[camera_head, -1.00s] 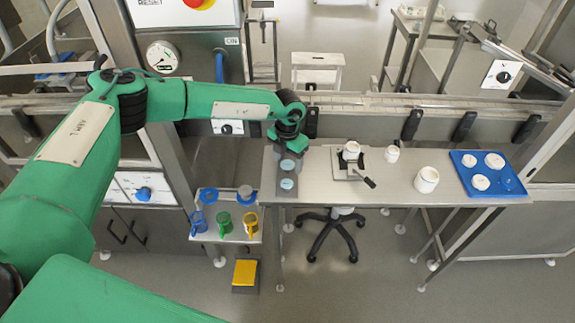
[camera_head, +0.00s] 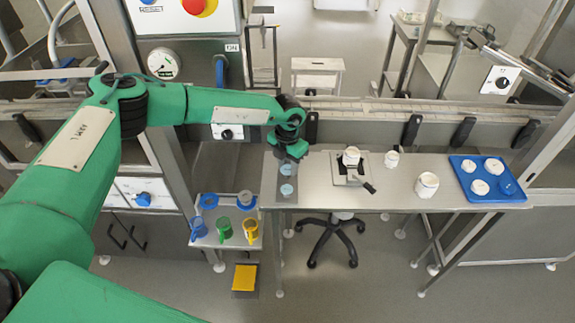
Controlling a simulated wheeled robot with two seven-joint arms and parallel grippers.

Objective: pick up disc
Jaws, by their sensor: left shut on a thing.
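Two pale blue discs lie one behind the other on a grey plate (camera_head: 279,200) at the left end of the steel table. The far disc (camera_head: 287,169) is right at my left gripper; the near disc (camera_head: 287,189) is free. My left gripper (camera_head: 290,160) points down over the far end of the plate and is shut on the far disc. Its fingertips are small and partly hidden by my wrist, so the exact grip is not clear. My right gripper is not in view.
A steel fixture (camera_head: 340,179) with a white jar (camera_head: 351,156) and a dark handle stands right of the plate. Farther right are a small jar (camera_head: 391,159), a larger jar (camera_head: 427,185) and a blue tray (camera_head: 459,175). A side stand holds colored cups (camera_head: 224,229).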

